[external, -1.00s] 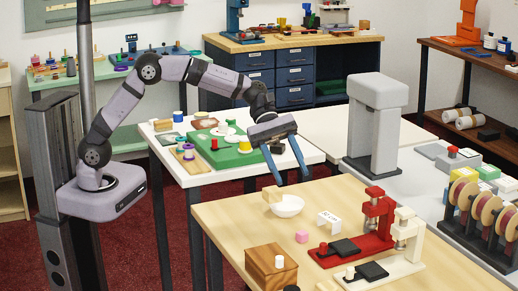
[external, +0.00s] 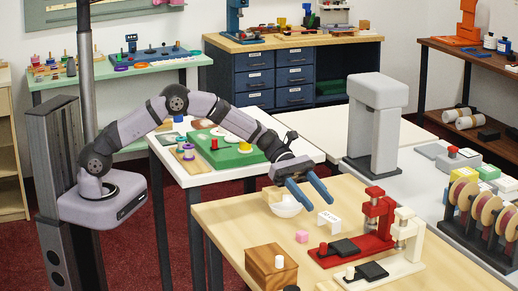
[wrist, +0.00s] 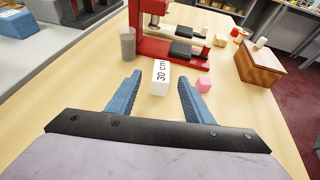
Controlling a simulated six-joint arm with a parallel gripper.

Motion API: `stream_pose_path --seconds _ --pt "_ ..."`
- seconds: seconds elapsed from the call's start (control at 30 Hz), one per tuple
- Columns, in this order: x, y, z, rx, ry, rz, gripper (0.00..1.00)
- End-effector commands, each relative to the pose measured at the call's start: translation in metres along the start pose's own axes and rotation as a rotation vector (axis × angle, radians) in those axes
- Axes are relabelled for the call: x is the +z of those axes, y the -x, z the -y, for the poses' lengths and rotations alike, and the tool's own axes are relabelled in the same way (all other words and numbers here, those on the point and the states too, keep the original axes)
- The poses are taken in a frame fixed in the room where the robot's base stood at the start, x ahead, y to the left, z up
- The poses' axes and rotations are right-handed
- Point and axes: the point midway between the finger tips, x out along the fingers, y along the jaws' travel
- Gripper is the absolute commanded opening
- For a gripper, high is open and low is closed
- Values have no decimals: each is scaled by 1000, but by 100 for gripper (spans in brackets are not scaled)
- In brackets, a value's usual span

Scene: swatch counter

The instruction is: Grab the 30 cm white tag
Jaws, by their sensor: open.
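The white tag (external: 328,222) stands on the light wood table, left of the red press. In the wrist view the tag (wrist: 160,76) shows the print "30 cm" and stands ahead of my fingertips, roughly between their lines. My gripper (external: 314,202) is open and empty, its blue fingers pointing toward the tag from the upper left in the external view. In the wrist view my gripper (wrist: 160,80) has both fingers spread wide. I see no contact between the fingers and the tag.
A pink cube (wrist: 203,85) sits close beside the tag, near one finger. The red press (external: 370,232) and a cream press (external: 402,245) stand to the right. A wooden box (external: 268,265) stands at the front.

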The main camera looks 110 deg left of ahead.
Motion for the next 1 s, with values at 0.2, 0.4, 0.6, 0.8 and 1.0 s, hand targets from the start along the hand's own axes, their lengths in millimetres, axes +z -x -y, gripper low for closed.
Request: stream_pose_path --seconds 0.2,0.4,0.6,0.8,1.0 --pt "-1 -6 0 -1 -2 0 47" --pt "-1 -21 0 0 -2 0 47" --pt "-1 -26 1 -1 -2 0 47" --pt "0 -48 4 -3 -1 -1 47" --pt "-1 -70 3 -1 -2 -1 47"
